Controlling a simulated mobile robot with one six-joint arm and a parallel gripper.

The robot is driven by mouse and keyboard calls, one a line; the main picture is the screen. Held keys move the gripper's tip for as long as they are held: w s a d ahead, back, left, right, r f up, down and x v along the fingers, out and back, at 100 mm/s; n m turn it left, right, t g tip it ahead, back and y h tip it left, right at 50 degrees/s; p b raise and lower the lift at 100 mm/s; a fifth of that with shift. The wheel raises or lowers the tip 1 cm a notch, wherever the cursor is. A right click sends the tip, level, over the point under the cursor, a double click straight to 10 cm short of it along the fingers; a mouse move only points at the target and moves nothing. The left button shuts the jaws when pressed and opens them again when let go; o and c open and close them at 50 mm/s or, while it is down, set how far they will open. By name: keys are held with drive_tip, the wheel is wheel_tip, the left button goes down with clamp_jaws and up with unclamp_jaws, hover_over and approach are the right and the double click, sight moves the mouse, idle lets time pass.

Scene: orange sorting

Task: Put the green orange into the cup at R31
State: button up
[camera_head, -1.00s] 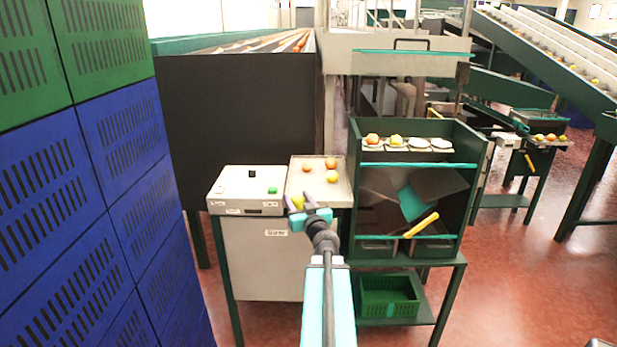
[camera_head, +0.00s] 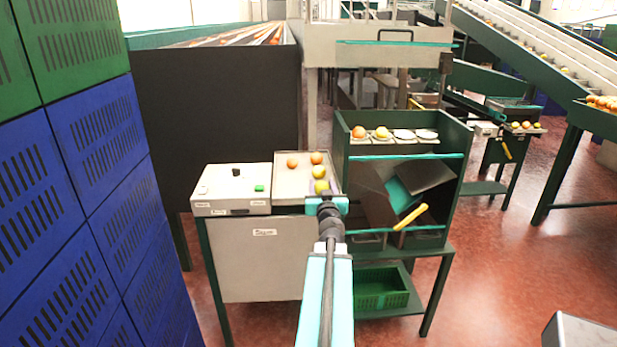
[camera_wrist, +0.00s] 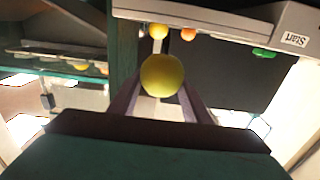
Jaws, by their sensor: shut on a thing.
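My gripper (camera_head: 323,193) is shut on a yellow-green orange (camera_head: 320,187), the green orange. In the wrist view the green orange (camera_wrist: 162,76) sits between the two dark fingers (camera_wrist: 160,98). In the head view the held fruit is over the front right of the tray, partly hidden by my gripper. The cups stand in a row on top of the green rack: one holds an orange fruit (camera_head: 359,132), one a yellow fruit (camera_head: 381,132). A third cup (camera_head: 403,135) and a fourth cup (camera_head: 426,135) look empty. I cannot read any R31 label.
The tray (camera_head: 284,189) holds two orange fruits (camera_head: 316,158) and a yellow one (camera_head: 319,171). A control box (camera_head: 230,208) with a green button stands left of it. The green rack (camera_head: 455,150) rises to the right. Blue crates (camera_head: 85,150) are stacked at the left.

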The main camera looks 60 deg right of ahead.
drive_tip(key=shift+w+a+f+b+x, duration=0.15)
drive_tip(key=shift+w+f+b+x, duration=0.2)
drive_tip(key=shift+x, duration=2.05)
drive_tip(key=shift+w+a+f+b+x, duration=0.15)
drive_tip(key=shift+b+x, duration=0.25)
drive_tip(key=shift+x, duration=2.05)
drive_tip(key=shift+w+a+f+b+x, duration=0.2)
drive_tip(key=shift+b+x, duration=0.2)
drive_tip(key=shift+x, duration=2)
drive_tip(key=shift+d, duration=0.1)
drive_tip(key=shift+w+d+f, duration=0.1)
drive_tip(key=shift+w+d, duration=0.15)
drive_tip(key=shift+d, duration=0.1)
drive_tip(key=shift+f+b, duration=1.75)
drive_tip(key=o, duration=1.1)
drive_tip(key=shift+a+r, duration=0.1)
drive_tip(key=p+v, duration=0.1)
drive_tip(key=v, duration=1.1)
